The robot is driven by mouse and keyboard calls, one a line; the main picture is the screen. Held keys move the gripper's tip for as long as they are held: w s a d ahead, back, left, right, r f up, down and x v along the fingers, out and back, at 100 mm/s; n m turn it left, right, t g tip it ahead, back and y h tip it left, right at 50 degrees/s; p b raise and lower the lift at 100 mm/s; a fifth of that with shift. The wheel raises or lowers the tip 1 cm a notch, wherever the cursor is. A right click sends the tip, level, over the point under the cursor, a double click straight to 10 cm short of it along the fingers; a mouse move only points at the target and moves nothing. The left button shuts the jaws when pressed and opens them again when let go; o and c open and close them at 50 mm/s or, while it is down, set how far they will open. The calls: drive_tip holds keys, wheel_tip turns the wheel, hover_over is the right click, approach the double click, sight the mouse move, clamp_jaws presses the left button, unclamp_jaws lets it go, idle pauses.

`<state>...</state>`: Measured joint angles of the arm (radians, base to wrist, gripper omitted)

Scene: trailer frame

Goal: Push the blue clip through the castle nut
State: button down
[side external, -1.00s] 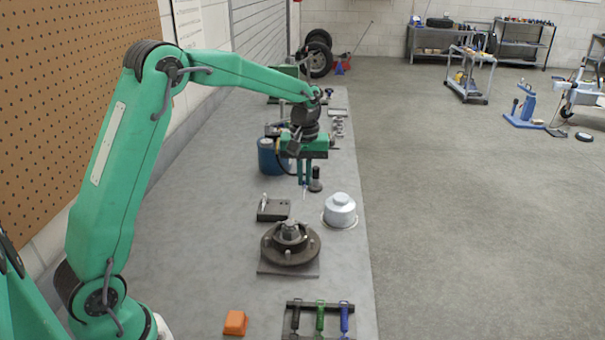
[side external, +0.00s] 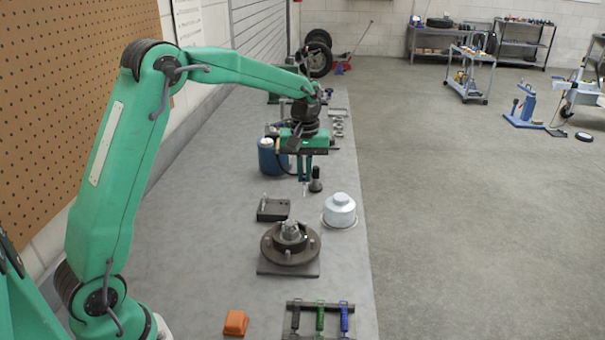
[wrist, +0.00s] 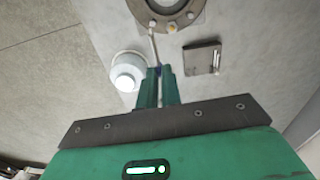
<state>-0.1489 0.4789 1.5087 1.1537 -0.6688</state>
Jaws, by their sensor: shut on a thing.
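My gripper (side external: 304,178) hangs fingers-down over the bench, beyond the hub. Its fingers are shut on the blue clip, whose blue part (wrist: 157,70) shows between the fingertips in the wrist view. The clip's thin pale shank points away from the fingers toward the hub rim in that picture. In the side view the clip is too small to make out clearly. The grey castle nut (side external: 291,229) sits in the middle of the dark round hub (side external: 272,251). The hub's lower part shows at the top of the wrist view (wrist: 144,14). The clip is apart from the nut.
A dark block (side external: 273,211) with a small pin stands left of the gripper; a silver cap (side external: 340,211) stands right. A black funnel-like piece (side external: 316,181) and blue can (side external: 268,157) are near the gripper. A handle rack (side external: 333,306) and orange block (side external: 235,323) are in front.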

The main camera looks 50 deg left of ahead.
drive_tip(key=shift+r, duration=1.3)
drive_tip(key=shift+s+f, duration=0.1)
drive_tip(key=s+f, duration=0.1)
drive_tip(key=s+a+f, duration=0.1)
drive_tip(key=f, duration=0.1)
drive_tip(key=shift+s+a+f, duration=0.1)
drive_tip(key=shift+s+f, duration=0.05)
drive_tip(key=shift+s, duration=0.15)
drive_tip(key=shift+f, duration=0.2)
drive_tip(key=shift+s+f, duration=0.1)
drive_tip(key=shift+f, duration=2.15)
